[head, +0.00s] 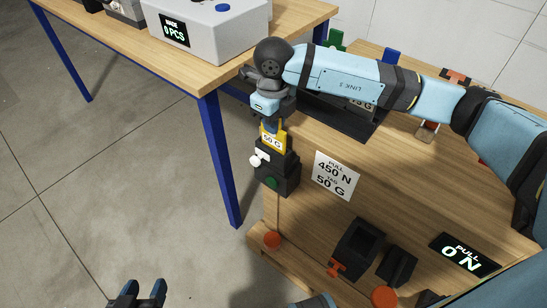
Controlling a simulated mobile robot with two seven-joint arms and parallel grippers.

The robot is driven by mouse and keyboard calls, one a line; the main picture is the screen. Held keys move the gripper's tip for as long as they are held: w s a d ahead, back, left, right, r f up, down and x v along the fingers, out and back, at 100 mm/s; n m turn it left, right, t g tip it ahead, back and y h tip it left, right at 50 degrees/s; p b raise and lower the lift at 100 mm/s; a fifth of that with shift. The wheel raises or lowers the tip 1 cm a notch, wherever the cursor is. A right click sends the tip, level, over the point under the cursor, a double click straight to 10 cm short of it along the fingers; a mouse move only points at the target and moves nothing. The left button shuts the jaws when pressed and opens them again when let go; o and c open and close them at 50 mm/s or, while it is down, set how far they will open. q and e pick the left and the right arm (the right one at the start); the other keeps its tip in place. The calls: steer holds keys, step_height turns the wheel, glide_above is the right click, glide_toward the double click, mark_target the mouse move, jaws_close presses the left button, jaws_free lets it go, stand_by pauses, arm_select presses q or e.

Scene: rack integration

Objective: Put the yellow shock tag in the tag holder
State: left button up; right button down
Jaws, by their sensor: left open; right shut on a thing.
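The yellow shock tag (272,140), marked 50 G, is upright in my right gripper (270,121), which is shut on its top. Its lower edge is at the top of a dark block (284,163) with a green button and white knobs on its front, at the table's left edge. I take this block for the tag holder, but cannot be sure. I cannot tell whether the tag is inside it or just above or in front of it. My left gripper (138,295) is open and empty at the bottom edge, over the floor.
A sign (334,175) reading PULL 450 N, 50 G lies right of the block. Black fixtures (361,245), orange knobs (272,240) and a PULL 0 N display (465,255) are nearer. A second table (200,75) with a counter box (215,35) stands at the upper left.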

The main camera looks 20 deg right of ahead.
arm_select(q)
steer(key=shift+f, duration=0.35)
arm_select(e)
steer(key=shift+f, duration=0.35)
steer(key=c, duration=1.1)
jaws_free()
steer(key=shift+r, duration=0.25)
arm_select(q)
steer(key=shift+a+r+p, duration=0.2)
steer(key=shift+r+p, duration=0.1)
steer(key=shift+p, duration=0.65)
arm_select(e)
step_height(320, 180, up, 13)
steer(key=shift+r, duration=0.2)
arm_select(q)
steer(key=shift+s, duration=0.15)
